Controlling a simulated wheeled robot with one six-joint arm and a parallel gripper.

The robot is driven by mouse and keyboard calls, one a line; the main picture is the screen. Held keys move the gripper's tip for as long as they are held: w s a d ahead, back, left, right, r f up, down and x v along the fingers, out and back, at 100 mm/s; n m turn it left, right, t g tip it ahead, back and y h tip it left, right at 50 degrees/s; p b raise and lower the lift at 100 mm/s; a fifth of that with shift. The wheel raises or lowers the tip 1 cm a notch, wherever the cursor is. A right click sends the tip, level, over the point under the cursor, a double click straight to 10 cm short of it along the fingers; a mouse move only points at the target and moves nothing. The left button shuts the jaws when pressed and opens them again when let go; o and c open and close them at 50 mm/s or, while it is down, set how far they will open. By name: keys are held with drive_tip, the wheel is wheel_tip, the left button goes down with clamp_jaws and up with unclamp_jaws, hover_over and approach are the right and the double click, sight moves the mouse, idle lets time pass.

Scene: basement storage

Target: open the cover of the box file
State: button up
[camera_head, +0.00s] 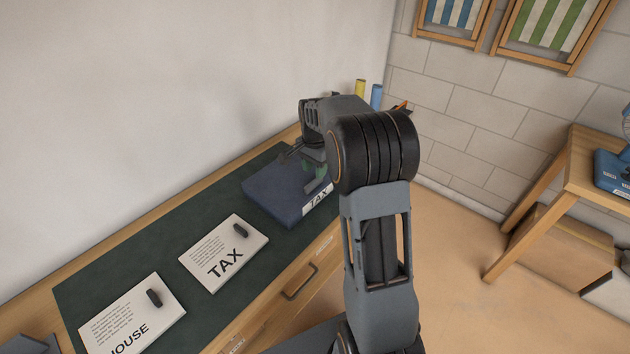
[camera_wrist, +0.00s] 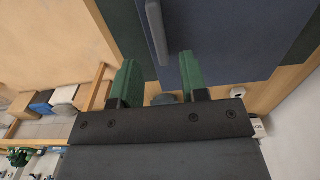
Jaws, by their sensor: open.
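The dark blue box file (camera_head: 272,203) lies flat at the far end of the dark green desk mat, with a white TAX label (camera_head: 317,199) on its front side. Its cover looks shut, though my arm hides part of it. My gripper (camera_head: 308,168) is over the file's far right part. I cannot tell whether the pads touch the file.
A TAX card (camera_head: 222,255) and a HOUSE card (camera_head: 130,316), each with a small black piece, lie on the mat (camera_head: 85,290). A drawer handle (camera_head: 300,283) is on the desk front. Yellow (camera_head: 360,87) and blue (camera_head: 376,96) cylinders stand behind. A white wall borders the desk.

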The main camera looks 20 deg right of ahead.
sight(315, 181)
drive_tip(key=shift+f, duration=2.45)
drive_tip(key=shift+c, duration=0.4)
clamp_jaws()
drive_tip(key=shift+r, duration=0.1)
